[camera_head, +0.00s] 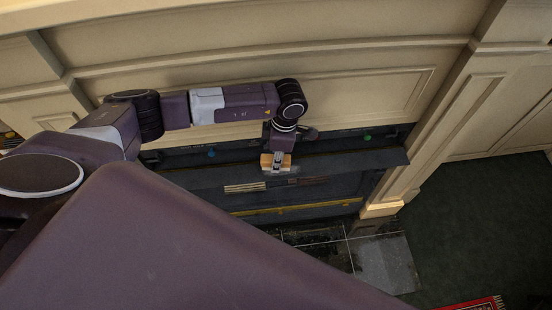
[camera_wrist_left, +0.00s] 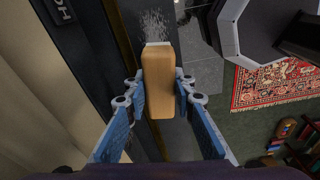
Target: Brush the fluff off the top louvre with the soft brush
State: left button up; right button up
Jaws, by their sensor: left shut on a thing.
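My left gripper (camera_head: 277,160) is shut on the soft brush (camera_head: 268,163), above the dark heater front (camera_head: 340,160) in the head view. In the left wrist view, the blue fingers of the gripper (camera_wrist_left: 160,95) lie on both sides of the brush's tan wooden handle (camera_wrist_left: 158,85). The top louvre and the fluff cannot be made out clearly. My right gripper is not in view.
Cream panelling (camera_head: 260,55) rises behind the heater, and a cream pillar (camera_head: 415,140) stands at its right. A blue knob (camera_head: 211,153) and a green knob (camera_head: 367,137) sit along the heater. Dark floor lies right, with a red patterned rug (camera_wrist_left: 275,82).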

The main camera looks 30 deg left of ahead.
aim_at(290, 161)
pick_arm(q)
jog(key=shift+w+d+f+b, duration=0.15)
jog(key=shift+w+d+b, duration=0.6)
jog(key=shift+d, duration=0.1)
jog(key=shift+w+d, duration=0.1)
jog(key=shift+d, duration=0.25)
jog(key=shift+d+b, duration=0.25)
jog(key=shift+b, duration=0.05)
jog(key=shift+d, duration=0.2)
jog(key=shift+w+d+b, duration=0.1)
jog(key=shift+d+b, duration=0.1)
jog(key=shift+b, duration=0.1)
jog(key=shift+w+d+f+b, duration=0.15)
jog(key=shift+w+d+b, duration=0.25)
jog(key=shift+d+b, duration=0.25)
jog(key=shift+w+d+b, duration=0.4)
jog(key=shift+w+d, duration=0.15)
jog(key=shift+d, duration=0.1)
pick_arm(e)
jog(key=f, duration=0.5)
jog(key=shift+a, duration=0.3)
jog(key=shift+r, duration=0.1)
